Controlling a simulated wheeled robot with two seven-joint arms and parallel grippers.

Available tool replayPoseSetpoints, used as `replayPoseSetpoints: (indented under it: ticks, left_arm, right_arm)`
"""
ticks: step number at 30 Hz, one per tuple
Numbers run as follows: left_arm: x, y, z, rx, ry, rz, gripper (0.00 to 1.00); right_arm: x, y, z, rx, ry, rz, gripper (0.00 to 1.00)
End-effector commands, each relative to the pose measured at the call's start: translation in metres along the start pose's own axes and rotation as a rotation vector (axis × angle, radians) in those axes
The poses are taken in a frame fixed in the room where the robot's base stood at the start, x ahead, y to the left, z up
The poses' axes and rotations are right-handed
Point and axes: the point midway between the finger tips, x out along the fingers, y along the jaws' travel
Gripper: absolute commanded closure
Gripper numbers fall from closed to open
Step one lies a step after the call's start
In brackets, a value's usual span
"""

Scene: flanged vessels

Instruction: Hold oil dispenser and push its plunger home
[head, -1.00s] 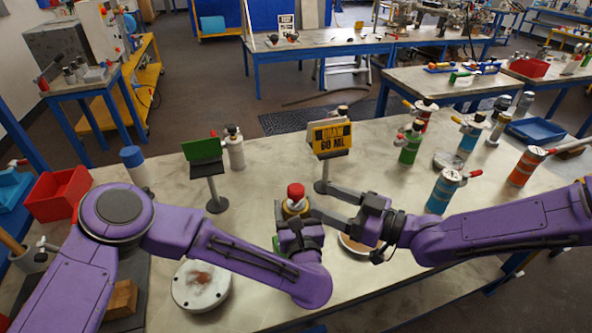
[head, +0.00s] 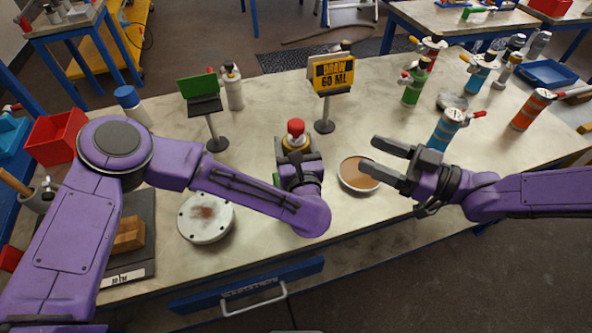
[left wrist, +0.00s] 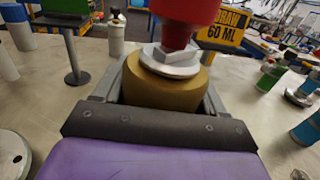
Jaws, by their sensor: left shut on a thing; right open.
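The oil dispenser (head: 296,142) stands upright near the middle of the table, with a red plunger knob on top and a brass-coloured collar. In the left wrist view its collar (left wrist: 165,88) sits between my left fingers, with the red knob (left wrist: 186,12) above a pale metal nut. My left gripper (head: 298,158) is shut on the dispenser; its arm hides most of the lower body. My right gripper (head: 393,165) is open and empty, to the right of the dispenser and apart from it. A yellow sign (head: 333,73) reading "DRAW 60 ML" stands behind the dispenser.
A round dish (head: 358,174) with brown contents lies between the dispenser and my right gripper. A flanged lid (head: 206,216) lies at left front. A green sign (head: 199,90) stands at back left. Several dispensers, including a blue one (head: 446,130), stand at right.

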Motion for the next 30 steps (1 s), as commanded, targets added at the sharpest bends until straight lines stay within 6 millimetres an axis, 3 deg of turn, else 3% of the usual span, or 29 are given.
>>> replayPoseSetpoints:
  ticks: [8, 9, 11, 12, 20, 23, 30]
  left_arm:
    - [0.0, 0.0, 0.0, 0.0, -0.001, 0.001, 0.76]
    - [0.0, 0.0, 0.0, 0.0, -0.001, 0.001, 0.23]
    - [0.0, 0.0, 0.0, 0.0, -0.001, 0.0, 0.03]
    - [0.0, 0.0, 0.0, 0.0, -0.001, 0.001, 0.0]
    - [-0.005, -0.001, 0.001, 0.0, -0.001, -0.001, 0.0]
    - [-0.022, -0.002, 0.001, 0.001, -0.002, -0.005, 0.0]
    - [-0.084, -0.003, 0.001, 0.003, -0.004, -0.008, 0.0]
  right_arm:
    - [0.0, 0.0, 0.0, 0.0, 0.0, 0.0, 0.36]
    - [0.0, 0.0, 0.0, 0.0, 0.0, 0.0, 0.36]
    - [0.0, 0.0, 0.0, 0.0, 0.0, 0.0, 0.36]
    - [0.0, 0.0, 0.0, 0.0, 0.0, 0.0, 0.36]
    - [0.0, 0.0, 0.0, 0.0, 0.0, 0.0, 0.36]
    - [0.0, 0.0, 0.0, 0.0, 0.0, 0.0, 0.36]
    - [0.0, 0.0, 0.0, 0.0, 0.0, 0.0, 0.36]
